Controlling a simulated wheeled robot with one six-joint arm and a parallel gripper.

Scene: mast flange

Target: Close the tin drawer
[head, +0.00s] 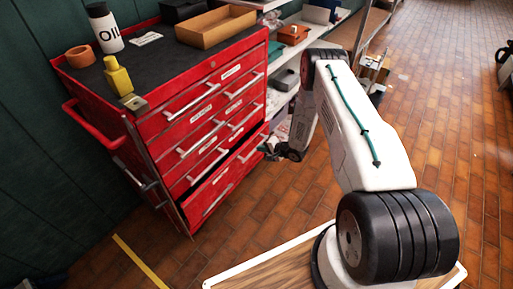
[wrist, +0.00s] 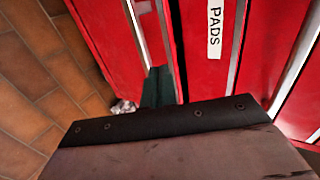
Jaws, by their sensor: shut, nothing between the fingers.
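A red tool chest (head: 150,150) stands at the left in the head view, with several labelled drawers. Its lowest drawer (head: 222,188) sticks out, with a dark gap above its front; I cannot read a tin label on it. In the wrist view a red drawer front (wrist: 102,45) with a pale handle stands at the left, beside a dark gap. My gripper (head: 271,148) is shut and empty near the right end of the lowest drawer. Whether it touches the drawer cannot be told. In the wrist view my gripper's dark body fills the bottom.
A drawer labelled PADS (wrist: 214,30) is beside the gap in the wrist view. An oil bottle (head: 104,28), a yellow bottle (head: 117,76) and a wooden tray (head: 216,26) stand on the chest. Shelves (head: 285,85) stand behind my arm. Tiled floor (head: 440,130) is clear at the right.

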